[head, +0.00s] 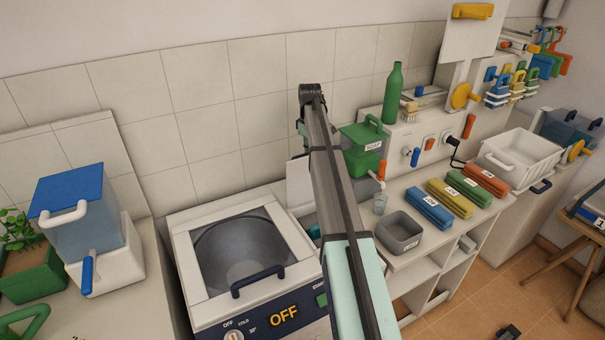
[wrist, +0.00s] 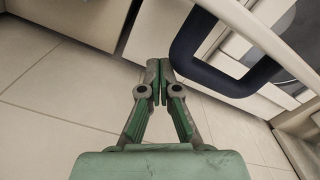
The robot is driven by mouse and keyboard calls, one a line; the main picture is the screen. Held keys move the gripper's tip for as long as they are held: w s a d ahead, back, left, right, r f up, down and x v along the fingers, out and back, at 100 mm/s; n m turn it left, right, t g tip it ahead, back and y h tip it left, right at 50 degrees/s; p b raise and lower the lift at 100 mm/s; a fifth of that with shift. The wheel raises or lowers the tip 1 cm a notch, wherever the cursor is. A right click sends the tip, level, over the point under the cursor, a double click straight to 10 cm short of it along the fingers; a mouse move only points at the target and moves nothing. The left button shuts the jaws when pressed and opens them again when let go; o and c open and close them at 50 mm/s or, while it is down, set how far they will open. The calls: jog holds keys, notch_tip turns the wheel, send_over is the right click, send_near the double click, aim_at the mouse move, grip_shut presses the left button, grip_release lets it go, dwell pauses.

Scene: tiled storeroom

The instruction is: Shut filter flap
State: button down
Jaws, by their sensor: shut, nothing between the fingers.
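My gripper (wrist: 159,70) is shut and empty in the wrist view, its two fingertips together. A dark blue handle (wrist: 190,60) is large at the upper right there, apart from the fingertips. In the head view my arm crosses the middle and hides my fingertips. The white machine (head: 185,255) stands left of my arm, its round window under a lid with a dark blue handle (head: 258,280) and its display reading OFF. I cannot pick out the filter flap for certain in either view; the machine's lower front is out of frame.
Right of my arm, a counter holds a grey bin (head: 400,232), a green soap dispenser (head: 363,150), a green bottle (head: 393,92) and coloured packs (head: 452,198). A blue-lidded dispenser (head: 75,185) stands at left. Floor shows at lower right.

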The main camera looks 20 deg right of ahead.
jog(key=shift+s, duration=0.1)
jog(key=shift+s+d+r+p, duration=0.1)
jog(key=shift+s+r+p, duration=0.15)
jog(key=shift+s, duration=0.45)
jog(key=shift+s+r+p, duration=0.15)
jog(key=shift+s+r, duration=0.1)
jog(key=shift+s, duration=0.4)
jog(key=shift+s+d+r+p, duration=0.1)
jog(key=shift+s+r+p, duration=0.05)
jog(key=shift+s, duration=0.6)
jog(key=shift+s+r+p, duration=0.1)
jog(key=shift+s+p, duration=0.05)
jog(key=shift+s, duration=0.7)
jog(key=s, duration=0.2)
jog(key=shift+s, duration=0.35)
jog(key=shift+s+d, duration=0.1)
